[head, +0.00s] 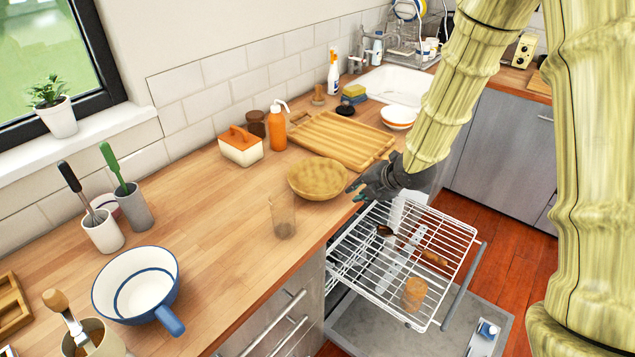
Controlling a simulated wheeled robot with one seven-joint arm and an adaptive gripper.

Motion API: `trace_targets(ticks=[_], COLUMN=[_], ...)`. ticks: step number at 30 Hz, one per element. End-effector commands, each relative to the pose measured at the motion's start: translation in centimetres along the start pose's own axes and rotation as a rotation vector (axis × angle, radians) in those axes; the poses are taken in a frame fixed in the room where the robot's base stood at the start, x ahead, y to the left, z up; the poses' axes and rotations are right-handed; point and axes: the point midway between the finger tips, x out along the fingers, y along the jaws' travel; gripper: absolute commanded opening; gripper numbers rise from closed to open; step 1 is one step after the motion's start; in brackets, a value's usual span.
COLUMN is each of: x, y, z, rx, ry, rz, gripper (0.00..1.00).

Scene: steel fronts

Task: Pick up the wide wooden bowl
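A clear glass (282,215) stands just in front of the bowl. A wooden tray (340,138), orange bottle (277,130) and butter dish (240,147) stand behind. A pulled-out wire rack (447,236) lies below my arm.

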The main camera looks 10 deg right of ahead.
Motion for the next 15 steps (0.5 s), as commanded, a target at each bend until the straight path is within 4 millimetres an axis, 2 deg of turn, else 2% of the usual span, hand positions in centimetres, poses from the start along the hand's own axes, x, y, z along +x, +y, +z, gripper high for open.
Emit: trace_targets(ticks=[3,7,15], x=[-1.0,-1.2,1.4], y=[1.6,2.3,2.5], z=[1.2,1.8,1.9], rx=[-0.096,-0.145,-0.149], ry=[-0.012,-0.018,-0.017], rz=[0.023,0.031,0.031], gripper=[0.17,0.17,0.17])
